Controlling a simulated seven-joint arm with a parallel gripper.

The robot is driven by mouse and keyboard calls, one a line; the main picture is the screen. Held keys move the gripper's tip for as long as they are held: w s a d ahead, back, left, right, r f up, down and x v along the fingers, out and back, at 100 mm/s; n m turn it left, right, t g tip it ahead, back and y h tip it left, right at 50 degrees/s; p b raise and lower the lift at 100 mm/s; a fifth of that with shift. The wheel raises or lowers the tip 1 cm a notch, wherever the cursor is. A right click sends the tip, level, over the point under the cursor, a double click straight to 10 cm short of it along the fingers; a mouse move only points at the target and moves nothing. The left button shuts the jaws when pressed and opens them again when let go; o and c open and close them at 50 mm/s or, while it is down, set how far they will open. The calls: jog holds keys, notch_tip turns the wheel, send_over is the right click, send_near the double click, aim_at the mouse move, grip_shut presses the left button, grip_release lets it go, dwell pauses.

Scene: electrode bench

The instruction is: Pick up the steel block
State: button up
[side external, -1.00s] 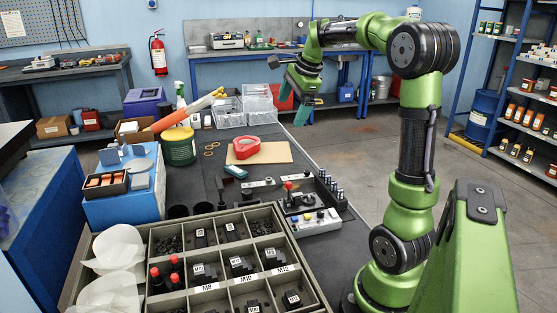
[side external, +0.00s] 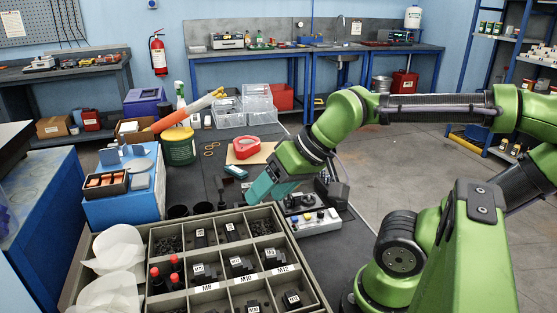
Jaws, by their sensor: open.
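My gripper (side external: 256,194) has teal fingers and points down and left over the dark bench mat, just behind the compartment box. Its jaws are open, and I see nothing held between them. The fingers overlap in this view, so the gap between them is hard to see. I cannot pick out the steel block with certainty. A small pale metallic piece (side external: 245,185) shows just left of the fingers, partly hidden by them; I cannot tell whether it is the block.
The grey compartment box (side external: 190,290) with black parts fills the front. A switch panel (side external: 316,222) stands just right of the gripper. A red tape dispenser (side external: 245,147), a teal item (side external: 236,171) and a green tin (side external: 179,147) stand behind. Some mat at left is clear.

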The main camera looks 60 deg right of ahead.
jog(key=w+d+f+m+g+h, duration=0.1)
jog(key=w+d+f+m+g, duration=0.1)
jog(key=w+d+m, duration=0.75)
jog(key=w+d+f+m+g, duration=0.3)
jog(key=w+d+m, duration=0.35)
jog(key=d, duration=0.65)
jog(key=w+d+f+m+g+h, duration=0.1)
jog(key=w+d+f+m+g, duration=0.1)
jog(key=w+d+m, duration=0.75)
jog(key=shift+n, duration=0.75)
jog(key=s+f, duration=0.1)
jog(key=f, duration=0.4)
jog(key=d+f, duration=0.1)
jog(key=f, duration=0.5)
jog(key=s+f, duration=0.1)
jog(key=f, duration=0.4)
jog(key=shift+s+d+f, duration=0.15)
jog(key=shift+s+f, duration=0.1)
jog(key=shift+s, duration=0.1)
grip_shut()
jog(key=shift+r, duration=0.15)
